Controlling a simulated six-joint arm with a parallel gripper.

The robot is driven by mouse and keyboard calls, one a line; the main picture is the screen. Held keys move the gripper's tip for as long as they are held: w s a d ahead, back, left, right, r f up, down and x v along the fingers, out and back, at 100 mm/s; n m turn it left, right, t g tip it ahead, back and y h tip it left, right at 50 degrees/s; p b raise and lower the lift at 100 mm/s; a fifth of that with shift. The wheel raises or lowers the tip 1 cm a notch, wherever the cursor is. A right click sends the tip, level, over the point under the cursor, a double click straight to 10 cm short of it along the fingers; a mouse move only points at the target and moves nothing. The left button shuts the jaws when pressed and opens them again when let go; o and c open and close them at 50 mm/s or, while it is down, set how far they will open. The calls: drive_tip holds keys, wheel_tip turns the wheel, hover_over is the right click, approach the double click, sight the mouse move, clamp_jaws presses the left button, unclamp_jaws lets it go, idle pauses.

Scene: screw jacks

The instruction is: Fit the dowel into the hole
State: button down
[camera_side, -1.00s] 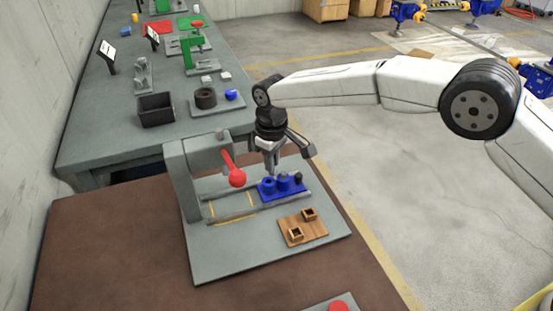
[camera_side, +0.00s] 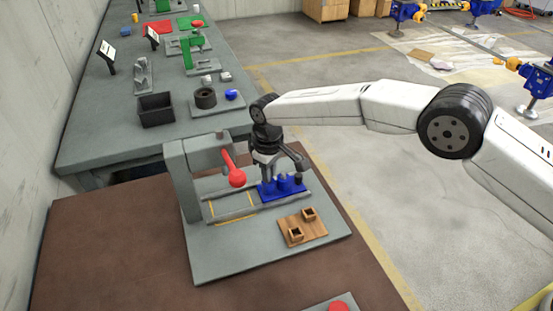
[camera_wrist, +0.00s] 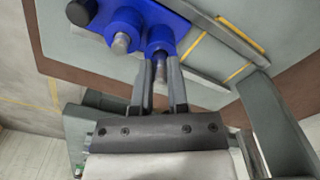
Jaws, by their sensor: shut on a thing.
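The blue block (camera_side: 293,185) sits on rails on the grey fixture plate. It has raised round bosses, and the wrist view shows two of them, the right one (camera_wrist: 161,36) in line with my fingers. My gripper (camera_wrist: 160,80) is shut on a grey dowel (camera_wrist: 160,73), which also reaches the right boss in that view. I cannot tell how deep it goes into a hole. A second grey pin (camera_wrist: 120,43) stands in the other boss, to the left. In the side view my gripper (camera_side: 270,178) is low over the left part of the block and hides the dowel.
A red ball-ended lever (camera_side: 237,177) hangs from the grey press frame (camera_side: 185,180), close left of my gripper. A wooden board (camera_side: 302,228) with two square sockets lies in front on the plate. A dark knob (camera_wrist: 80,12) is at the block's end.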

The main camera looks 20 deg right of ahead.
drive_tip(key=shift+f, duration=0.1)
drive_tip(key=c, duration=0.6)
unclamp_jaws()
wheel_tip(320, 180, up, 12)
drive_tip(key=shift+r, duration=0.15)
idle(0.3)
idle(0.5)
